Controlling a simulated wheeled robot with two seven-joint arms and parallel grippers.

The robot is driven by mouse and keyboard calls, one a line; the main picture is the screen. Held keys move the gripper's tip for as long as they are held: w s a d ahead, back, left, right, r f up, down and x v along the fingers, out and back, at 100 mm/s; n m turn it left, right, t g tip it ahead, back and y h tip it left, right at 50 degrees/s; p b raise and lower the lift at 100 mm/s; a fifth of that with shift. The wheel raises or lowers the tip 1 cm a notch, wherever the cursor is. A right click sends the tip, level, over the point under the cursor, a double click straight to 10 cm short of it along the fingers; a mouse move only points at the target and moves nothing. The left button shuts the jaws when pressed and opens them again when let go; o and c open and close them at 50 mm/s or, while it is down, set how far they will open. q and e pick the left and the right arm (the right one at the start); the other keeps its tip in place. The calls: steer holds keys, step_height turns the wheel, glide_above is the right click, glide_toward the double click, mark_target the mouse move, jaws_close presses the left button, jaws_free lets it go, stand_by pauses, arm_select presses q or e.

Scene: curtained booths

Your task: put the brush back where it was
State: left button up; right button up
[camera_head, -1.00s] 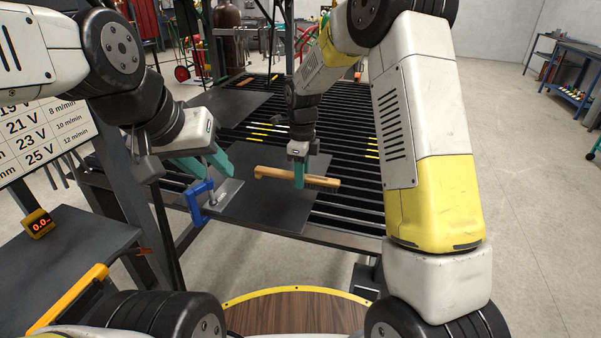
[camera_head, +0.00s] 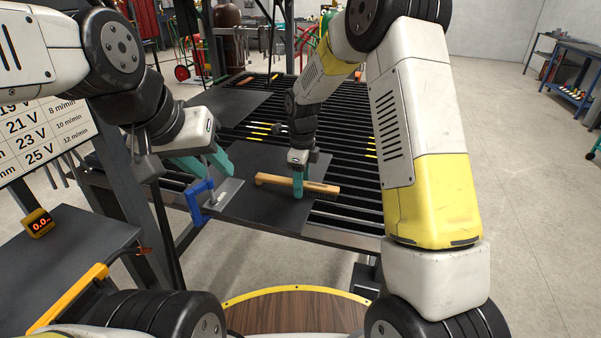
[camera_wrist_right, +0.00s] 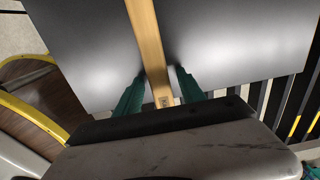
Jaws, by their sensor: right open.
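The brush (camera_head: 275,181) has a long tan wooden handle and dark bristles near its right end. It lies level across the dark plate (camera_head: 250,207) on the slatted table, its right end reaching past the plate's edge. My right gripper (camera_head: 298,190) points down around the handle. In the right wrist view the handle (camera_wrist_right: 148,45) runs between my two teal fingers (camera_wrist_right: 158,85), with gaps on both sides; that gripper is open. My left gripper (camera_head: 220,172) is open and empty, just above the blue clamp, away from the brush.
A blue clamp (camera_head: 199,200) holds a small grey metal piece (camera_head: 226,191) at the table's front left edge. Another dark plate (camera_head: 232,104) lies further back on the slats (camera_head: 345,125). A side table with an orange-digit display (camera_head: 39,223) stands at left.

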steer(key=s+d+r+n+t, duration=0.1)
steer(key=s+d+r+n, duration=0.1)
steer(key=r, duration=0.7)
steer(key=s+d+r+n, duration=0.2)
steer(key=r, duration=0.7)
steer(key=s+d+r+n+t, duration=0.1)
steer(key=s+d+n, duration=0.1)
steer(key=s+n, duration=0.4)
steer(key=s+d+r+n+t+y, duration=0.1)
steer(key=s+d+r+n+t, duration=0.1)
steer(key=s+n, duration=0.4)
steer(key=s+d+r+n+t+y, duration=0.1)
steer(key=s+d+n, duration=0.3)
steer(key=s, duration=0.6)
steer(key=shift+d+r+n+t, duration=0.25)
steer(key=shift+r+n+t, duration=0.3)
steer(key=shift+n, duration=0.55)
